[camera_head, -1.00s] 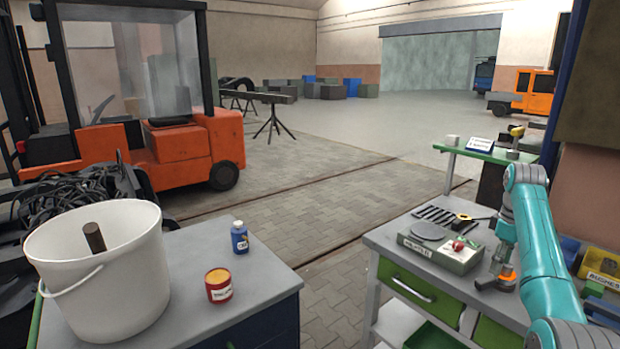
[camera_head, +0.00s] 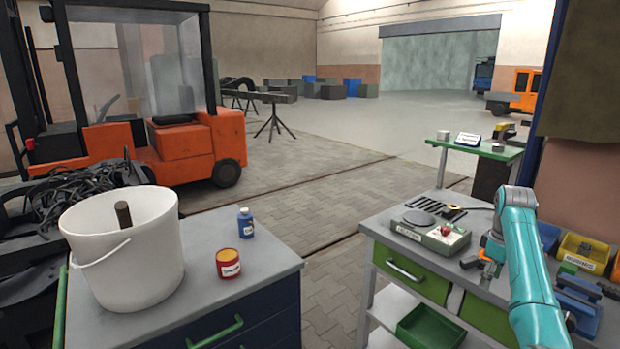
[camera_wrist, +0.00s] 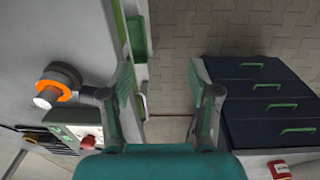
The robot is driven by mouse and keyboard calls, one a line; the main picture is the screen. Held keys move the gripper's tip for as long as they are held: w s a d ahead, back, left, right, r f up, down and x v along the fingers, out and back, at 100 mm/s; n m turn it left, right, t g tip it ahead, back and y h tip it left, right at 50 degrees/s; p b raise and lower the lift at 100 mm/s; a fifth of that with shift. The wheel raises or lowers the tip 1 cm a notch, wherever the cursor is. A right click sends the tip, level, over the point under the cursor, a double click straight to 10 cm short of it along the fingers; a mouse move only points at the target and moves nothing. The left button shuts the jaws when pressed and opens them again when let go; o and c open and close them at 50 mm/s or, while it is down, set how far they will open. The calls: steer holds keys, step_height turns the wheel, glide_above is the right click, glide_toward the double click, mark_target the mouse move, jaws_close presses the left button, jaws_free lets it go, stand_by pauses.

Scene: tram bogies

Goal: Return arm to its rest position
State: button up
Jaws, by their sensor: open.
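My gripper (camera_wrist: 160,75) shows in the wrist view with its two grey fingers spread wide and nothing between them. It is above the edge of the grey workbench, and paved floor shows between the fingers. My teal arm (camera_head: 530,270) rises at the right of the head view. Its far end is mostly hidden behind its own links, so I cannot make out the fingers there. A grey cylinder with an orange ring (camera_wrist: 58,84) is left of the fingers, apart from them.
The workbench (camera_head: 390,234) carries a device with a red knob (camera_head: 444,231). Yellow bins (camera_head: 583,253) stand close right of my arm. At left, a cabinet holds a white bucket (camera_head: 125,260), a red can (camera_head: 229,264) and a blue bottle (camera_head: 245,223). Paved floor lies between.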

steer(key=s+a+f+m+t, duration=0.1)
steer(key=s+a+f, duration=0.15)
steer(key=f, duration=0.75)
steer(key=s+a+f+t+h, duration=0.15)
steer(key=a+f, duration=0.25)
steer(key=f, duration=0.5)
steer(key=s+a+f+m+t+y, duration=0.1)
steer(key=s+a+f, duration=0.15)
steer(key=f, duration=0.75)
steer(key=s+a+f+m+t, duration=0.1)
steer(key=s+a+f+t, duration=0.1)
steer(key=s+a+f, duration=0.55)
steer(key=s+a+f+t, duration=0.1)
steer(key=s+a+f, duration=0.3)
steer(key=s, duration=0.6)
steer(key=s+a+r+m+t, duration=0.1)
steer(key=s+a+r+t, duration=0.15)
steer(key=s, duration=0.95)
steer(key=s+a+r+m+t, duration=0.1)
steer(key=s+a+r+t, duration=0.2)
steer(key=s, duration=0.9)
steer(key=s+a+r+m+t, duration=0.1)
steer(key=s+r, duration=0.6)
steer(key=r, duration=0.4)
steer(key=s+a+r+m+t, duration=0.1)
steer(key=s+a+r, duration=0.1)
steer(key=s+r, duration=0.6)
step_height(320, 180, up, 4)
steer(key=shift+a, duration=0.2)
steer(key=shift+s, duration=0.1)
